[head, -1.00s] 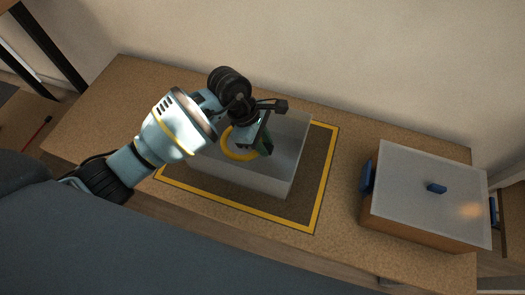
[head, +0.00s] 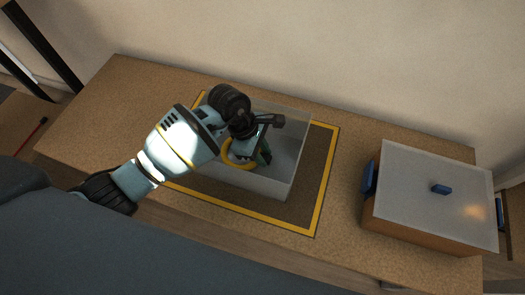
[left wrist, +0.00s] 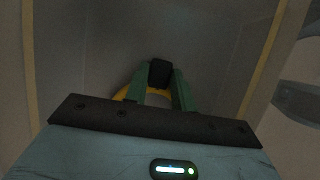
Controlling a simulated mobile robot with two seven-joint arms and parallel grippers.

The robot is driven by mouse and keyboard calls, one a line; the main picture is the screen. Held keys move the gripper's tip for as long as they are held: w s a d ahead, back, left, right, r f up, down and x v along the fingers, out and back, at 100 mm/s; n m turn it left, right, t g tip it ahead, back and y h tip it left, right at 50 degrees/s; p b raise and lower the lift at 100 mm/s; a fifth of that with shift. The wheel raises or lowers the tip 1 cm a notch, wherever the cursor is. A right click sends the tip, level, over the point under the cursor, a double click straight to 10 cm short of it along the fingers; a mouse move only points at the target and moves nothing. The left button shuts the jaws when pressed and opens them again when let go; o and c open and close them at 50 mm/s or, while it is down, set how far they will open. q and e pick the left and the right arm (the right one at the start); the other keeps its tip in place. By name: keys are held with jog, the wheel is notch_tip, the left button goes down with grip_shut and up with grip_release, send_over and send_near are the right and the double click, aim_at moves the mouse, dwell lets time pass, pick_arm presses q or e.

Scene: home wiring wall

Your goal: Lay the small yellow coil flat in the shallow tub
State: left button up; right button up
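The small yellow coil (head: 228,160) is a ring at my left gripper (head: 264,158), over the inside of the shallow tub. The left wrist view shows part of the coil (left wrist: 121,94) behind the green fingers (left wrist: 160,80), which close together at the black tips. The gripper looks shut on the coil, though the grip point itself is mostly hidden. The shallow tub (head: 290,150) is pale and translucent. My gripper is inside its outline, low down; whether the coil touches the floor, I cannot tell. My right gripper is not in view.
The tub stands on a dark mat with a yellow border (head: 326,180) on a brown bench (head: 100,105). To the right is a wooden box with a translucent lid (head: 425,205), a blue knob (head: 441,189) and blue side clips. Bench to the left is clear.

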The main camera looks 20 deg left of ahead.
pick_arm(q)
jog(key=o, duration=0.4)
jog(key=shift+r, duration=0.3)
jog(key=p+v, duration=0.3)
jog(key=v, duration=0.8)
jog(key=shift+a+r, duration=0.25)
jog(key=shift+r, duration=0.05)
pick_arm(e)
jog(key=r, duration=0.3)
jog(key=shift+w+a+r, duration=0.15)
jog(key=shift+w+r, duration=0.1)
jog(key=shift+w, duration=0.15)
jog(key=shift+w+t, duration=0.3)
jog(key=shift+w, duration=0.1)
